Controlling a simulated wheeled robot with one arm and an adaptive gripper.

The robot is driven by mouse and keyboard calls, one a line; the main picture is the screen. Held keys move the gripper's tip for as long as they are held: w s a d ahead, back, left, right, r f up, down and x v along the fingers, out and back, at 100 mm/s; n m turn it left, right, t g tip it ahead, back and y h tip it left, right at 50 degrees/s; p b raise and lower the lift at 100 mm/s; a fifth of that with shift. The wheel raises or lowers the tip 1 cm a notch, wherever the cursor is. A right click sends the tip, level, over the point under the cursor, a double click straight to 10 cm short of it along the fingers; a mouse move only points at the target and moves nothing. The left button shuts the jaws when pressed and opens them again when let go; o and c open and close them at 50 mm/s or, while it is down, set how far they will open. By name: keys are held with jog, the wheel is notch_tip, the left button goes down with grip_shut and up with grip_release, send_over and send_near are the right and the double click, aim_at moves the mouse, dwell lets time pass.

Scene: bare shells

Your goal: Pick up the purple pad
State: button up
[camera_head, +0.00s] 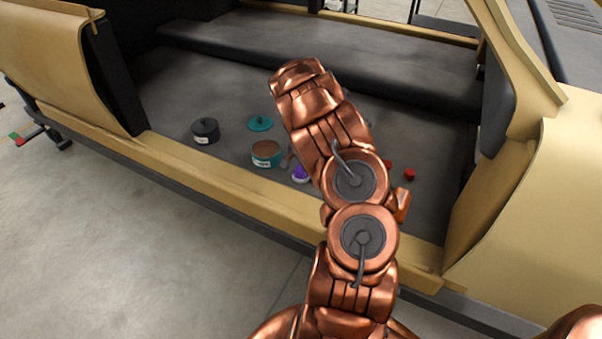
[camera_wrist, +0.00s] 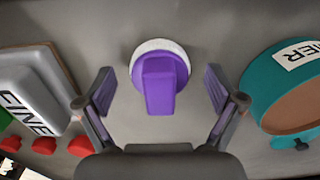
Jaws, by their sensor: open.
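The purple pad (camera_wrist: 160,85) shows in the wrist view as a round purple disc with a raised purple grip and a whitish rim. It rests on the grey floor of the shell, between and a little beyond my open fingertips. My gripper (camera_wrist: 161,92) is open and empty, with one finger on each side of the pad and gaps on both sides. In the head view the pad (camera_head: 300,174) is partly hidden by my arm, and my gripper is hidden there too.
A teal tub with brown contents (camera_head: 266,154) stands close to the pad. A teal lid (camera_head: 260,123) and a dark pot (camera_head: 205,131) lie farther left. The tan sill (camera_head: 215,184) edges the floor.

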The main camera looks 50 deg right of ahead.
jog(key=c, duration=1.2)
jog(key=shift+c, duration=0.2)
